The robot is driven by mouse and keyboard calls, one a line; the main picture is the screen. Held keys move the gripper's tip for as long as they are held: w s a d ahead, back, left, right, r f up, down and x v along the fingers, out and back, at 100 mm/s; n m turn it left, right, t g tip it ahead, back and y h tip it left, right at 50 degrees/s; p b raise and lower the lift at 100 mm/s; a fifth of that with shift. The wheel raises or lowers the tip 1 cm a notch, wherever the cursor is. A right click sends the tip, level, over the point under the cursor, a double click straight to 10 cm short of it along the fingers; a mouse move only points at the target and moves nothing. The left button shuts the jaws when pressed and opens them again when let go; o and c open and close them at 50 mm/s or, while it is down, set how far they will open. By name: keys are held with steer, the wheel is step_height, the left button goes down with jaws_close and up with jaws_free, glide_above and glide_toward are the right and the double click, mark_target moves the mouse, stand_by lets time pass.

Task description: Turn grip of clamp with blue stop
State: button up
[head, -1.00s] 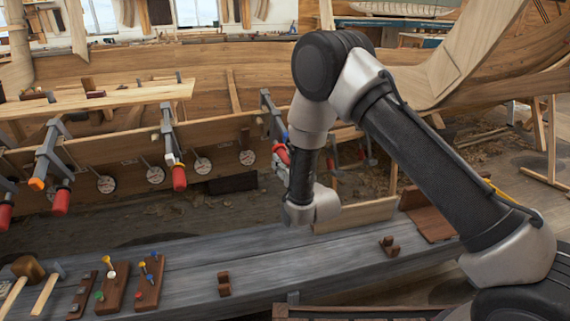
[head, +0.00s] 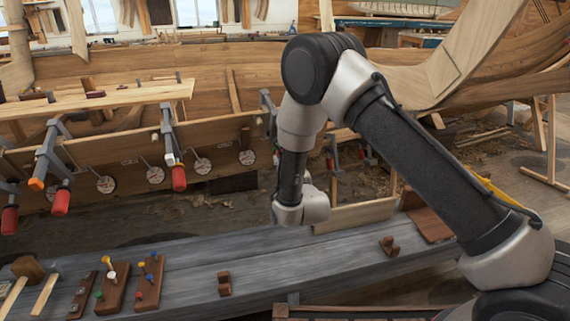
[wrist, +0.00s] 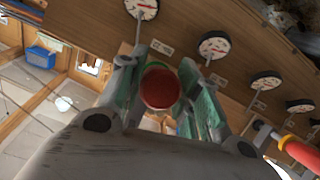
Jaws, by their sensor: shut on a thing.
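My gripper (wrist: 168,95) is shut on the red grip (wrist: 161,88) of a clamp in the wrist view. Its green-lined fingers stand on both sides of the round red end. In the head view my wrist hides the gripper and that grip. The grey upper part of this clamp (head: 267,103) shows on the plank edge just left of my arm. Other red-gripped clamps hang to the left, one with a white stop (head: 170,158) and one with an orange stop (head: 37,184).
Round dials (head: 203,166) line the hull plank beside the clamps. Another red grip (wrist: 301,152) is close on the right in the wrist view. A grey bench (head: 190,256) below my arm holds wooden blocks, pegged boards (head: 149,283) and mallets.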

steer(key=shift+n+h, duration=0.4)
steer(key=shift+n, duration=0.1)
stand_by(0.3)
steer(key=o, duration=1)
steer(key=shift+o, duration=0.2)
steer(key=v, duration=1.2)
steer(key=shift+f, duration=0.25)
steer(key=shift+a, duration=0.1)
